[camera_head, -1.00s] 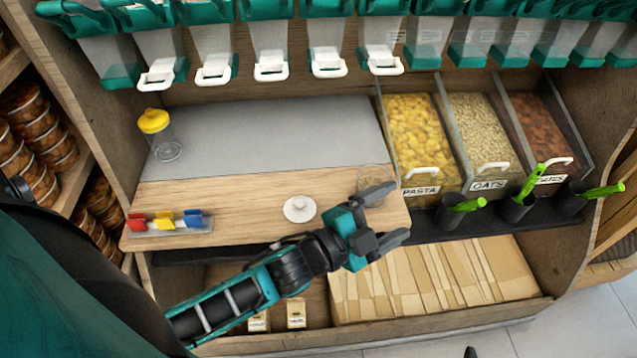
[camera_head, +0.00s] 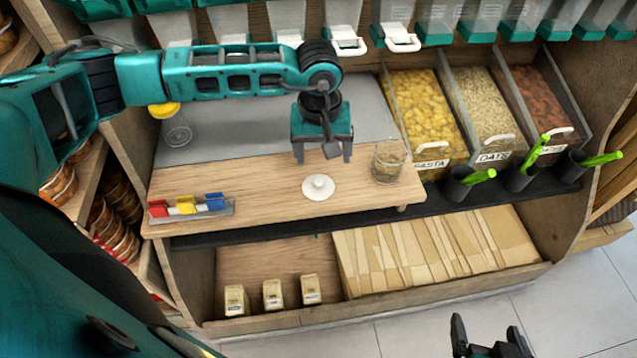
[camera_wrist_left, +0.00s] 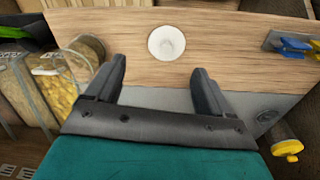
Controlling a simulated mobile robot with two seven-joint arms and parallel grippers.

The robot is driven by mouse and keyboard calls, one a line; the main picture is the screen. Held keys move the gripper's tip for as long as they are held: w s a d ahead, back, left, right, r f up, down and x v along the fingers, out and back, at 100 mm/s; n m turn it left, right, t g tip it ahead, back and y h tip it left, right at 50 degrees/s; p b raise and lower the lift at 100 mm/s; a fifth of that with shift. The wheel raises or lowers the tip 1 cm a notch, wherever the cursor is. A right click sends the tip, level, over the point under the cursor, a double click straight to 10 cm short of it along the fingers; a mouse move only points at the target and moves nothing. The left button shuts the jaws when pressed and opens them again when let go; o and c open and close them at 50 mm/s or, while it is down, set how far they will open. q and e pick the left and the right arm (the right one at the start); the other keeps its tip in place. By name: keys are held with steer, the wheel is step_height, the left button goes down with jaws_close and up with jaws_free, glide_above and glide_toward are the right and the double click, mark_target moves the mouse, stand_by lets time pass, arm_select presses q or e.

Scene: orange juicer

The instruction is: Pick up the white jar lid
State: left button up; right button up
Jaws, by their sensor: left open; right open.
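The white jar lid (camera_head: 318,187) is a round disc with a small knob, lying flat on the wooden counter (camera_head: 265,200). It also shows in the left wrist view (camera_wrist_left: 167,42), beyond and between the fingertips. My left gripper (camera_head: 323,160) points down just behind the lid, open and empty, apart from it. Its two fingers show in the left wrist view (camera_wrist_left: 160,78). My right gripper (camera_head: 488,335) is open and empty at the bottom edge of the head view, away from the counter. A glass jar (camera_head: 388,161) stands on the counter to the right of the lid.
A yellow-lidded jar (camera_head: 177,130) stands at the back left, partly behind my left arm. A holder with coloured clips (camera_head: 190,207) sits at the counter's left. Bins of pasta (camera_head: 418,120) and oats stand right. Counter around the lid is clear.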

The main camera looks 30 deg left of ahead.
arm_select(q)
steer(key=a+f, duration=0.1)
steer(key=a, duration=0.1)
glide_above(318, 181)
steer(key=shift+y, duration=0.4)
steer(key=f, duration=0.5)
steer(key=shift+s+f, duration=0.2)
steer(key=shift+f, duration=0.1)
steer(key=shift+w+f, duration=0.15)
steer(key=shift+f, duration=1.3)
steer(key=shift+w+f, duration=0.1)
steer(key=shift+f, duration=1.35)
steer(key=shift+c, duration=0.5)
